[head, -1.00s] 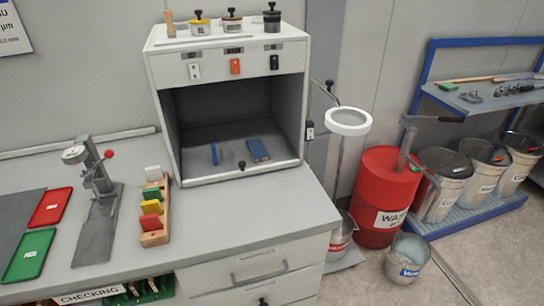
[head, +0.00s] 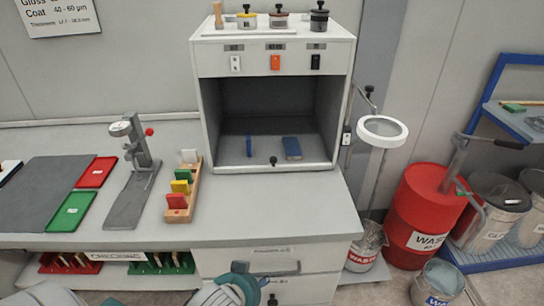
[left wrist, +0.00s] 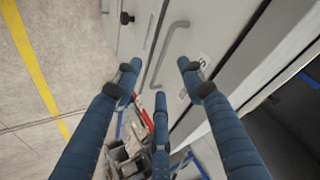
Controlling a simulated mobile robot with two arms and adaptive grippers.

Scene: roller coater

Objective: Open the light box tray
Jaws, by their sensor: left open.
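The light box (head: 343,110) is a white open-fronted cabinet on the bench. Its tray (head: 240,168) forms the floor, with a small black knob (head: 273,160) at the front edge. Two blue pieces lie on the tray, a narrow one (head: 249,147) and a flat one (head: 292,148). My left gripper (head: 245,290) is at the bottom of the head view, in front of the bench drawers and below the tray. In the left wrist view its blue fingers (left wrist: 158,82) are spread open and empty, near a drawer handle (left wrist: 172,45). My right gripper is not seen.
A wooden rack of coloured panels (head: 193,188) and a gauge stand (head: 135,170) stand left of the box. A round lamp (head: 383,128) and red waste drum (head: 425,215) are on its right. The bench top (head: 290,205) before the box is clear.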

